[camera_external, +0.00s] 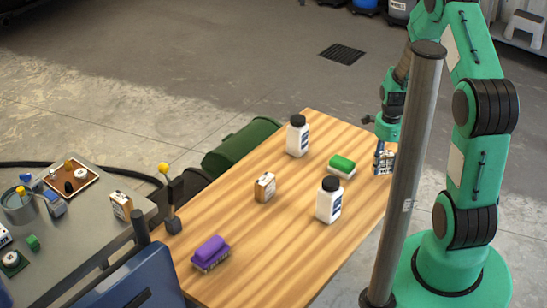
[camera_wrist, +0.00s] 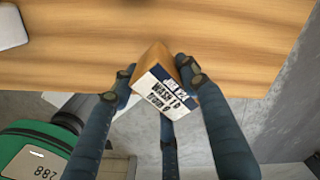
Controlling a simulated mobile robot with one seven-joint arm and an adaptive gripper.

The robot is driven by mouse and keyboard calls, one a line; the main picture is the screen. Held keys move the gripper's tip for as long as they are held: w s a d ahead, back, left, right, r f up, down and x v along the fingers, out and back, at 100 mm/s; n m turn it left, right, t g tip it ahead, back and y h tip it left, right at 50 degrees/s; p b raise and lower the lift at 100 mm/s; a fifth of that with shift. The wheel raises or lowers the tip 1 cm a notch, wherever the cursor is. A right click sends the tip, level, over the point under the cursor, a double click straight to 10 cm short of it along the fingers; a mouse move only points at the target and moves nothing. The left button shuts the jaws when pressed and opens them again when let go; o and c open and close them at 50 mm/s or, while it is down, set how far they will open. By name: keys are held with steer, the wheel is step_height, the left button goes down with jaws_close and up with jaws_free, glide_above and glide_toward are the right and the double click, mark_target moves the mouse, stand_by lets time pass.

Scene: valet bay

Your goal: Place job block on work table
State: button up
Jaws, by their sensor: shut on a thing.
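A wooden job block (camera_wrist: 152,63) with a white printed label is between the dark fingers of my gripper (camera_wrist: 160,85) in the wrist view. In the external view my gripper (camera_external: 384,153) points down at the right edge of the wooden work table (camera_external: 240,222), with the block (camera_external: 385,164) at its fingertips. The fingers are shut on the block. I cannot tell whether the block touches the table. A similar labelled block (camera_external: 265,187) stands upright mid-table. Another (camera_external: 121,206) stands on the grey bench at left.
A grey post (camera_external: 411,180) rises before my arm. Bare wood lies between these things. A grey bench (camera_external: 75,255) is at left.

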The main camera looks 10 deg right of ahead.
mark_target(382, 169)
steer(key=shift+w, duration=0.1)
steer(key=shift+w, duration=0.2)
steer(key=shift+w+f, duration=0.15)
steer(key=shift+f, duration=0.2)
steer(key=shift+f+b, duration=0.65)
steer(key=shift+f, duration=0.8)
steer(key=shift+f, duration=0.15)
steer(key=o, duration=1.2)
